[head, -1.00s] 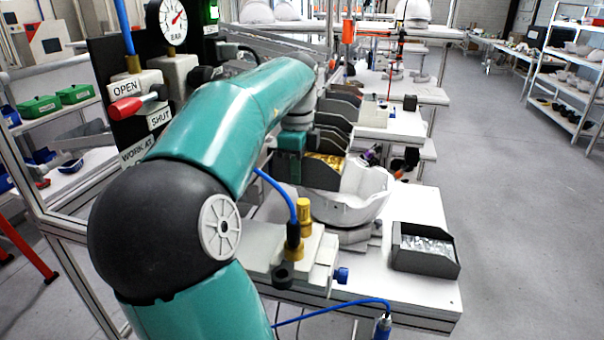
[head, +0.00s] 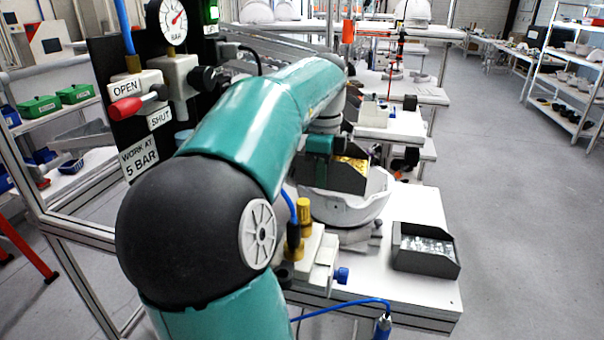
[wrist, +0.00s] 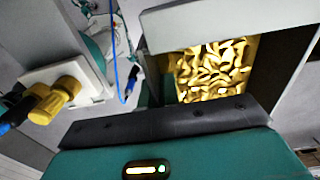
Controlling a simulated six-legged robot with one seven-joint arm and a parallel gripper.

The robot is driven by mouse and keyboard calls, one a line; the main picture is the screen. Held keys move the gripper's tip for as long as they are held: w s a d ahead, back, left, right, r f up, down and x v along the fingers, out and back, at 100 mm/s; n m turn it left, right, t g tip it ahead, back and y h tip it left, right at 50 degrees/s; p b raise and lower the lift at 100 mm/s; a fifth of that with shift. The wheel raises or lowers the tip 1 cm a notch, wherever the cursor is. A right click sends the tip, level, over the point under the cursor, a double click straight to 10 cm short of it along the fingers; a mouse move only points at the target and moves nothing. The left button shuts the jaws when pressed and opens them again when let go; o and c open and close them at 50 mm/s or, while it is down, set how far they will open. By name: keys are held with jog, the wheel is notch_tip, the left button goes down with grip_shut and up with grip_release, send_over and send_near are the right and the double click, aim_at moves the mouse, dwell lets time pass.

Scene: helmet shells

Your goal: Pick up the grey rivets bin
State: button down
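A dark grey open bin (head: 334,177) with brass-coloured pieces sits at my gripper (head: 325,148), over the white helmet shell. In the wrist view this bin (wrist: 200,22) shows close up, with its wall at the gripper's dark edge. My gripper appears shut on its wall, though the fingertips are mostly hidden. A second dark grey bin (head: 424,262), filled with silvery pieces, stands on the right of the white table, apart from my gripper. No label shows which bin holds rivets.
The white helmet shell (head: 347,207) sits on a stand just below the held bin. A fixture with a yellow knob (head: 304,211) is close on the left. A valve panel (head: 140,120) stands further left. The white table (head: 405,207) has free room behind the silvery bin.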

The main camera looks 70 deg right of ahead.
aim_at(340, 177)
jog(key=shift+s+d, duration=0.15)
jog(key=shift+s, duration=0.8)
jog(key=shift+s+d, duration=0.1)
jog(key=shift+s, duration=0.8)
